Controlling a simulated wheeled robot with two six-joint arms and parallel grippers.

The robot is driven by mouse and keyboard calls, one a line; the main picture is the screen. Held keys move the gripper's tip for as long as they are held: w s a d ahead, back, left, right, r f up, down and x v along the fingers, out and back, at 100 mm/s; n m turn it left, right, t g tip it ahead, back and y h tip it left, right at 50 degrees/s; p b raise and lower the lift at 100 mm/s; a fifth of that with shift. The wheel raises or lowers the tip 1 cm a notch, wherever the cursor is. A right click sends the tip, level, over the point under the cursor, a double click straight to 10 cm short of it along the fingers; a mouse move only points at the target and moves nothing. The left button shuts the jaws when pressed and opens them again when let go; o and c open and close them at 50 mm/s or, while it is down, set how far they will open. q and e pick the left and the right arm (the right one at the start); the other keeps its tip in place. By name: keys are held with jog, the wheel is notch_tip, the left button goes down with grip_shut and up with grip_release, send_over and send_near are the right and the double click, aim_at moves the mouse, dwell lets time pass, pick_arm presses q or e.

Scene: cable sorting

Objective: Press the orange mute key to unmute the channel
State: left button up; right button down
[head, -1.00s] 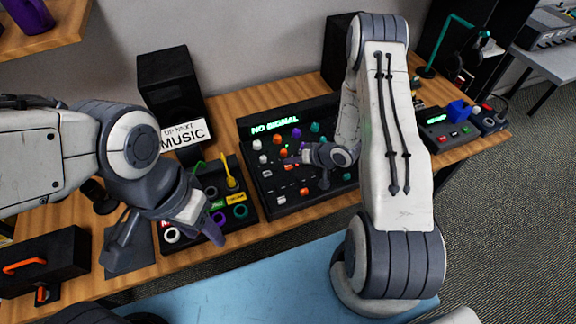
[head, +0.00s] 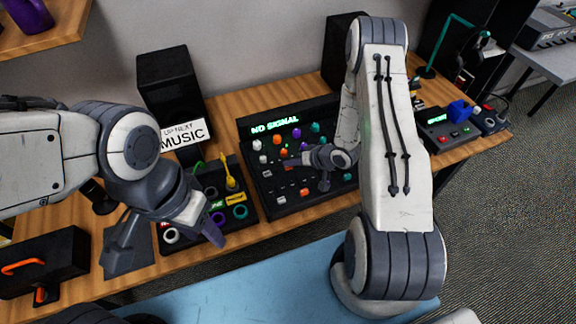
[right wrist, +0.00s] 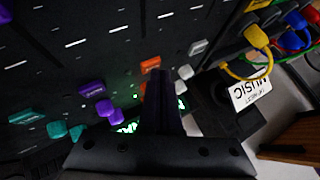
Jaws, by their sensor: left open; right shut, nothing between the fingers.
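The black mixer (head: 262,196) stands on the wooden desk, with coloured keys and a green "NO SIGNAL" display. An orange key (right wrist: 150,64) shows in the right wrist view, just past my right gripper's fingertips (right wrist: 160,76). Whether they touch it is unclear. In the head view my right gripper (head: 290,162) is shut and empty, low over the middle of the mixer, and its arm hides the mixer's right part. A red-orange key (head: 304,192) lies nearer the front. My left gripper (head: 165,238) is open over the front of the cable box.
The cable box (head: 247,212) with coloured rings and plugs sits left of the mixer. A "MUSIC" sign (head: 184,136) and a speaker (head: 170,85) stand behind it. A black case with an orange handle (head: 22,266) is at left. A small device (head: 452,138) is at right.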

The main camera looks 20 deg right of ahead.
aim_at(291, 170)
jog(key=shift+r+p, duration=0.35)
jog(key=shift+r, duration=0.15)
notch_tip(291, 170, up, 6)
jog(key=p, duration=0.5)
dwell(0.5)
